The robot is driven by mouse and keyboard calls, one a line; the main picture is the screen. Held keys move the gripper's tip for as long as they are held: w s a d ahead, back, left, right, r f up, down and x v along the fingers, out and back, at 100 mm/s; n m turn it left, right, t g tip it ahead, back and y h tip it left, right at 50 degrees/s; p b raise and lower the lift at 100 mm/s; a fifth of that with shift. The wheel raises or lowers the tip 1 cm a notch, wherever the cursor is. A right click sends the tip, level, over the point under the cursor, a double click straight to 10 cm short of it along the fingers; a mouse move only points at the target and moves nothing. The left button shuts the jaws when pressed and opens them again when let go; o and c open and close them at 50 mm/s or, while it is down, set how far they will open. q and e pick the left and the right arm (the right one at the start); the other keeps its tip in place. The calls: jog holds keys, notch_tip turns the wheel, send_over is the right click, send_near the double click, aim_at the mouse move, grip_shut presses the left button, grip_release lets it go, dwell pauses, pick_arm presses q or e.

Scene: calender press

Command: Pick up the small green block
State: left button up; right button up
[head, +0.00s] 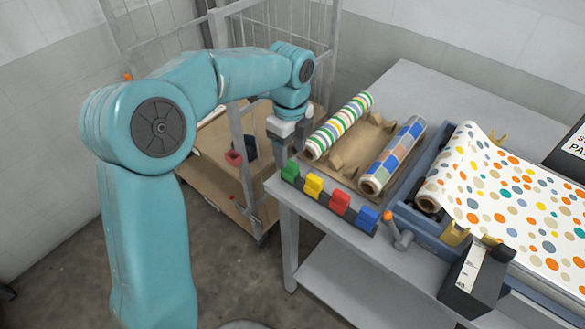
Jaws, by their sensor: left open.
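The small green block (290,171) sits at the left end of a dark strip along the table's front edge, in a row with a yellow block (314,186), a red block (340,202) and a blue block (367,218). My left gripper (289,146) points down just above and behind the green block, apart from it as far as I can tell. It is open and nothing shows between its fingers. My right gripper is not in view.
A striped roll (338,126) and a checked roll (392,157) lie on a cardboard cradle (356,146) behind the blocks. The press with dotted sheet (500,195) is at the right. A wire cage cart (215,185) stands left of the table (420,85).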

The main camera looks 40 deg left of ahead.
aim_at(290, 163)
pick_arm(q)
jog(key=shift+s+f, duration=0.4)
jog(key=shift+f, duration=0.35)
jog(key=f, duration=0.2)
jog(key=w+f, duration=0.1)
jog(key=f, duration=0.1)
jog(key=shift+a+f+p, duration=0.2)
jog(key=shift+f+p, duration=0.15)
jog(key=shift+p, duration=0.05)
jog(key=shift+f, duration=0.3)
jog(key=shift+w+f, duration=0.2)
jog(key=shift+f, duration=0.05)
jog(key=shift+s+r, duration=0.1)
jog(key=shift+s, duration=0.1)
grip_shut()
jog(key=shift+w, duration=0.1)
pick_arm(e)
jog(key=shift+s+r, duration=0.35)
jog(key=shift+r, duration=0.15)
pick_arm(q)
jog(key=shift+w, duration=0.1)
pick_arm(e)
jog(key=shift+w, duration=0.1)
